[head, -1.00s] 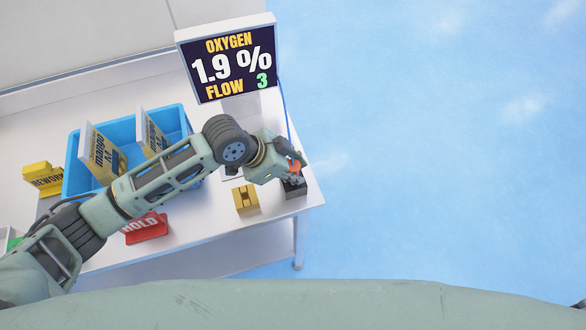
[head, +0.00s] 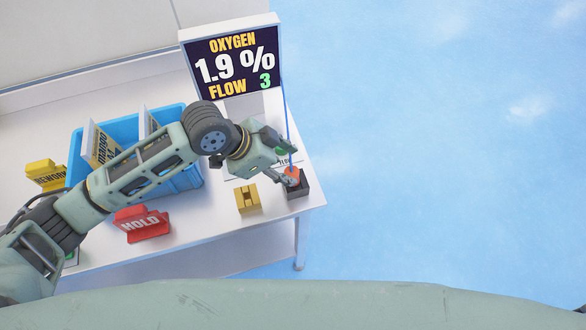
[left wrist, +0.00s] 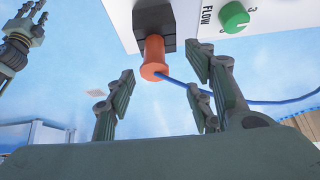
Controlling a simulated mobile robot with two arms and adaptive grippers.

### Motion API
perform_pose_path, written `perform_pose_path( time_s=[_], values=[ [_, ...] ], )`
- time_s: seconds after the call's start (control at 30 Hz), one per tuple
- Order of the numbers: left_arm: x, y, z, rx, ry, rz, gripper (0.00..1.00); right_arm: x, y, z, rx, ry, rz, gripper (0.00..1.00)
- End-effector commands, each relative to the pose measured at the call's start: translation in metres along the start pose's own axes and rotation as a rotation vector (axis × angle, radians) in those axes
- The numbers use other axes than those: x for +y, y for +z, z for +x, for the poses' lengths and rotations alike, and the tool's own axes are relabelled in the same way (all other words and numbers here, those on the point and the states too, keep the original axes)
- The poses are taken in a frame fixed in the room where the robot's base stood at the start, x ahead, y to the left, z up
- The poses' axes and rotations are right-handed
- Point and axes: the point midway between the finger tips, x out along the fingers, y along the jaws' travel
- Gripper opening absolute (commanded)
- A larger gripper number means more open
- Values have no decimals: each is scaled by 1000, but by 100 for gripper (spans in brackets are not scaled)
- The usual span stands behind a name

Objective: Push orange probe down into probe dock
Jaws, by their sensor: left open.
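The orange probe (head: 291,173) stands in the black probe dock (head: 299,190) at the table's right front corner. In the left wrist view the orange probe (left wrist: 153,57) sticks out of the dark dock (left wrist: 153,18), with a blue cable at its end. How deep it sits is unclear. My left gripper (head: 288,160) is open at the probe. In the left wrist view its fingers (left wrist: 163,75) are spread to either side of the probe's end, apart from it. What looks like my right gripper (left wrist: 22,42) is at upper left there, too small to judge.
A screen (head: 233,62) reading oxygen 1.9 %, flow 3 stands behind. A green flow knob (left wrist: 234,17) is close to the dock. A yellow block (head: 247,198), red HOLD sign (head: 143,223), yellow REWORK sign (head: 46,175) and blue bin (head: 188,180) with pouches share the table.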

Motion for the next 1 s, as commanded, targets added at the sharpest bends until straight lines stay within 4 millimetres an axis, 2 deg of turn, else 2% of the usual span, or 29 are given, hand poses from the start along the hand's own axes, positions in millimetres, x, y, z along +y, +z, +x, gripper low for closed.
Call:
perform_pose_path(
  time_s=[0.03, 0.2, 0.4, 1.0],
  values=[
    [-1, 0, -12, 0, -3, 2, 48, 0, 0, 0, 0, 0, 0, 31],
    [0, 0, -44, 0, -2, 2, 48, -1, 0, 0, 0, -1, 0, 31],
    [0, 0, -63, 0, -1, 0, 48, -1, 0, 0, 0, -1, 0, 31],
    [0, 0, -65, 0, 1, 0, 48, -1, 0, 0, 0, -1, 1, 31]
  ],
)
